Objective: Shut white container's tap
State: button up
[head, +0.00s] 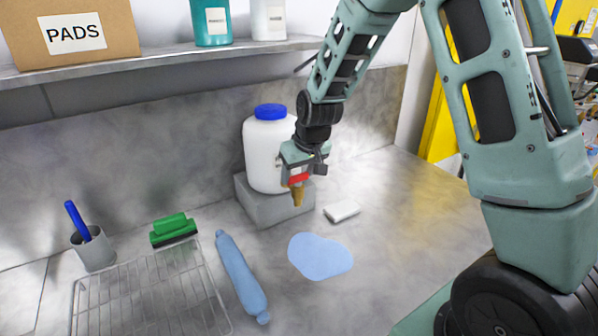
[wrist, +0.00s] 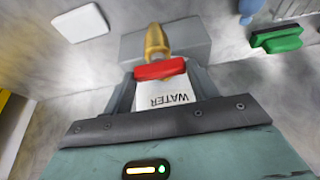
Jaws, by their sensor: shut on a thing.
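The white container (head: 265,150) with a blue cap stands on a grey block (head: 270,207) against the back wall. Its "WATER" label (wrist: 170,100) is upside down in the wrist view. The brass tap (head: 298,196) points down over the block's front edge; it also shows in the wrist view (wrist: 156,42). Its red handle (wrist: 160,70) lies crosswise to the spout. My gripper (head: 300,172) is at the tap, shut on the red handle, and hides part of the container's front. No stream shows below the spout.
A light blue puddle-shaped patch (head: 320,257) lies on the counter in front. A shelf (head: 160,60) runs above.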

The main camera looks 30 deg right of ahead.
dwell(0.3)
jog(key=o, duration=1)
jog(key=shift+r, duration=0.1)
jog(key=b+v, duration=0.3)
jog(key=v, duration=1.4)
jog(key=shift+s, duration=0.15)
